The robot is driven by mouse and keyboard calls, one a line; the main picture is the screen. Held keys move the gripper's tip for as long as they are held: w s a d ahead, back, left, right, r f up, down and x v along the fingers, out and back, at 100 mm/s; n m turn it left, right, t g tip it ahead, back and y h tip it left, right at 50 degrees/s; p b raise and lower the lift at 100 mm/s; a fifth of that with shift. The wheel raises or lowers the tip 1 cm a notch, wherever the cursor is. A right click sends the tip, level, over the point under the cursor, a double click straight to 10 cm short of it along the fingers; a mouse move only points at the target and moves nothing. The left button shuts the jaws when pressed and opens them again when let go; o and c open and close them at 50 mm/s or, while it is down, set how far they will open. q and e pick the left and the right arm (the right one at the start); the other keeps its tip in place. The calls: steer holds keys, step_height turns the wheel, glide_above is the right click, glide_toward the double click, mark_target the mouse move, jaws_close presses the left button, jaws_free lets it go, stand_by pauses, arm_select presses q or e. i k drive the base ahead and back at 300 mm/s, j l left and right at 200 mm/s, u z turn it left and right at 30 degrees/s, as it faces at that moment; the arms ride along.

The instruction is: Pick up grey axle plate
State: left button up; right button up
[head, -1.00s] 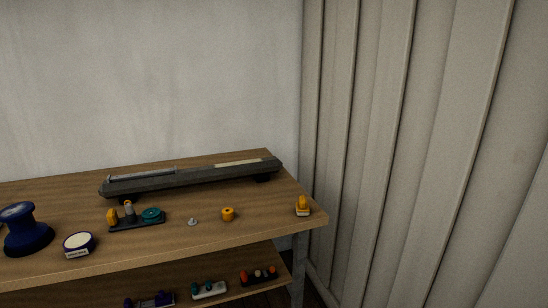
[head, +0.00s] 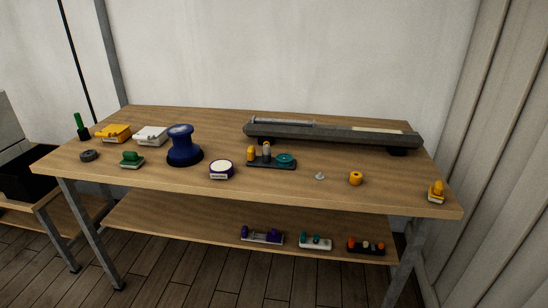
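No part is clearly marked as the grey axle plate. A small grey piece (head: 319,176) lies on the table top, right of the middle. A dark grey plate (head: 286,166) on the table carries a yellow peg, a grey peg and a teal disc. On the lower shelf, a greyish plate with purple parts (head: 262,237) lies left of a white plate with teal parts (head: 315,243) and a dark plate with orange and red parts (head: 366,247). I cannot tell which is meant. Neither gripper is in view.
A ribbed curtain (head: 510,170) stands close on the right.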

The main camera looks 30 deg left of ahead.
mark_target(265, 161)
steer(key=i, duration=0.5)
steer(key=i+u, duration=0.35)
steer(key=i+l+u, duration=0.1)
steer(key=i+u, duration=0.3)
steer(key=k, duration=0.1)
